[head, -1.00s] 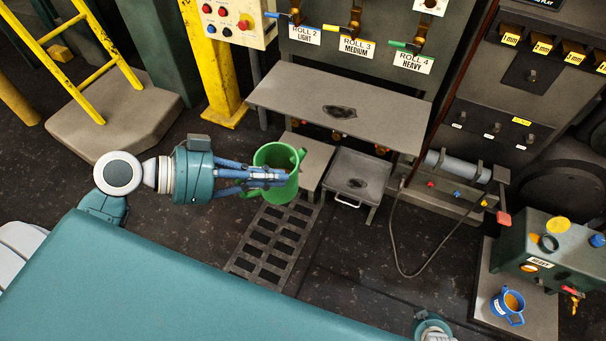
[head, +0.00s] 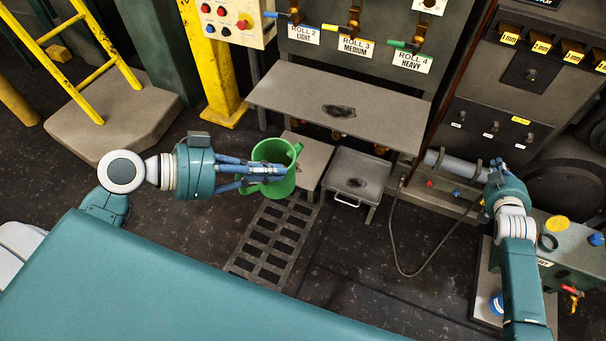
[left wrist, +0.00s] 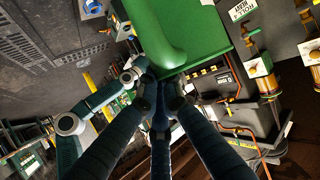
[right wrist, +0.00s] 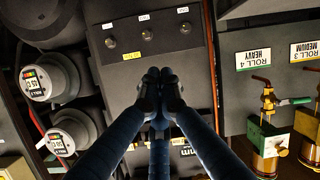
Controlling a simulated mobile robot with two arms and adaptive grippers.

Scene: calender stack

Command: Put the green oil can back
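The green oil can (head: 278,184) is upright, mouth up, in front of the roll stand in the head view. My left gripper (head: 278,171) is shut on its handle side. In the left wrist view the fingertips (left wrist: 160,88) meet at the green handle, and the can's body (left wrist: 205,35) fills the top. Whether the can hangs free or touches anything beneath is hard to tell. My right gripper (head: 495,166) is by the grey roll at the right cabinet. In the right wrist view its fingertips (right wrist: 160,82) are together with nothing visible between them.
A wide grey shelf (head: 290,90) juts out below the roll labels, with a small grey step (head: 312,160) and a drip tray (head: 357,170) under it. A floor grate (head: 265,240) lies in front.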

